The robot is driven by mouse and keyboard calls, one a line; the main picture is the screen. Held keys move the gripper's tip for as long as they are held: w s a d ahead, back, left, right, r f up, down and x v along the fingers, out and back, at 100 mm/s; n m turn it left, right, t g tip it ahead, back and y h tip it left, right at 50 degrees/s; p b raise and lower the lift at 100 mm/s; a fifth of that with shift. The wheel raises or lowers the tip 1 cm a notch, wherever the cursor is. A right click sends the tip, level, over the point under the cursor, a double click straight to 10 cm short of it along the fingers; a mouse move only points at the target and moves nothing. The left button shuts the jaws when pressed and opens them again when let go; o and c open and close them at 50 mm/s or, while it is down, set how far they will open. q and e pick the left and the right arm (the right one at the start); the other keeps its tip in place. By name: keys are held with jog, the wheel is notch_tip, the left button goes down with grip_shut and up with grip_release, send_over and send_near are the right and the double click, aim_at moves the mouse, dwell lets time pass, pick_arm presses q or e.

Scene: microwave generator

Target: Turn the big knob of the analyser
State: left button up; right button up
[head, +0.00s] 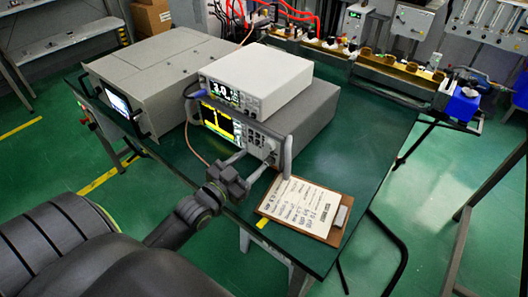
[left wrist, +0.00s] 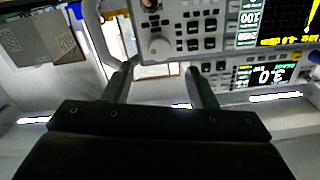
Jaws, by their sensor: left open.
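The analyser (head: 300,115) is a grey bench instrument with a yellow-lit screen, standing on the green table. Its big knob (left wrist: 159,47) is a round grey dial, seen upside down in the left wrist view. My left gripper (head: 257,158) is open and in front of the right part of the analyser's panel. In the left wrist view its two fingers (left wrist: 158,75) point toward the panel, one on each side of the knob in the picture. Nothing shows between the fingers. I cannot tell whether they touch the knob. My right gripper is not in view.
A white instrument (head: 265,72) with a lit display sits on the analyser. A larger grey cabinet (head: 165,65) stands to its left. A clipboard with paper (head: 300,205) lies near the table's front edge. The analyser's side handle (head: 288,158) stands close beside my gripper.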

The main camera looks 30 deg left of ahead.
aim_at(268, 147)
pick_arm(q)
jog(key=w, duration=0.6)
jog(key=shift+w+d, duration=0.25)
jog(key=shift+w, duration=0.05)
jog(key=shift+c, duration=0.3)
jog(key=c, duration=0.9)
